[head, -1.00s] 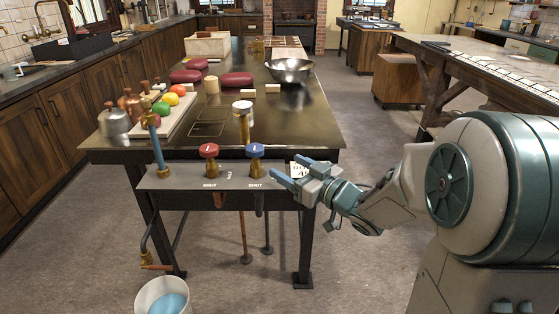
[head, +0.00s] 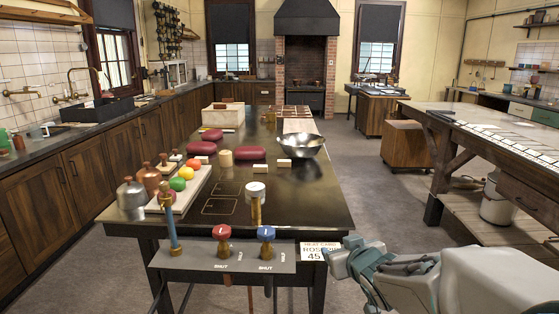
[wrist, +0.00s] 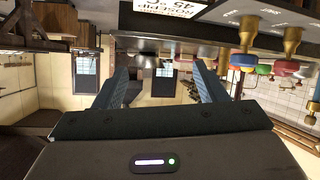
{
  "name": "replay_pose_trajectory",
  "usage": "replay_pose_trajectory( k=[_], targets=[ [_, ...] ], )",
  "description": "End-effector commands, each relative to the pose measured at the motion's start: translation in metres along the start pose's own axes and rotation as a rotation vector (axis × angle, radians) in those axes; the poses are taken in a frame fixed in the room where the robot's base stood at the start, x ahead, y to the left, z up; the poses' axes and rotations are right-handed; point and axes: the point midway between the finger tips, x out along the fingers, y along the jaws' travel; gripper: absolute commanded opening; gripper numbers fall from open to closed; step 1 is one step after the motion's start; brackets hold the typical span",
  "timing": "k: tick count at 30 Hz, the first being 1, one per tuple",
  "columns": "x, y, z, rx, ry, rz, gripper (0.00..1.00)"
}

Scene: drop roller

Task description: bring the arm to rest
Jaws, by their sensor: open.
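My gripper (head: 350,253) is at the lower right of the head view, just right of the table's front corner and the small white sign. Its jaws are open, and nothing shows between them. In the wrist view, the two blue-grey fingers of my gripper (wrist: 155,88) stand apart, with the room upside down behind them. My arm (head: 480,280) reaches in from the lower right corner.
The dark table (head: 300,205) carries a steel bowl (head: 302,144), maroon cushions and coloured balls. A front panel (head: 190,255) has a red valve (head: 222,233) and a blue valve (head: 266,234). A sign (head: 319,251) hangs beside it. Floor right of the table is clear.

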Motion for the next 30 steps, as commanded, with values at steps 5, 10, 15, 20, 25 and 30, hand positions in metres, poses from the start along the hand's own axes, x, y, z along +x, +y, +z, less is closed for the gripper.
replay_pose_trajectory(
  k=[5,10,15,20,25,30],
  targets=[
    [-0.048,0.018,0.006,0.055,-0.223,0.118,0.65],
    [-0.099,0.015,0.025,0.13,-0.453,0.155,0.65],
    [-0.155,-0.004,0.041,0.205,-0.675,0.117,0.65],
    [-0.194,-0.024,0.051,0.25,-0.822,0.052,0.65],
    [-0.212,-0.034,0.056,0.269,-0.888,0.014,0.65],
    [-0.212,-0.034,0.056,0.269,-0.89,0.013,0.65]
  ],
)
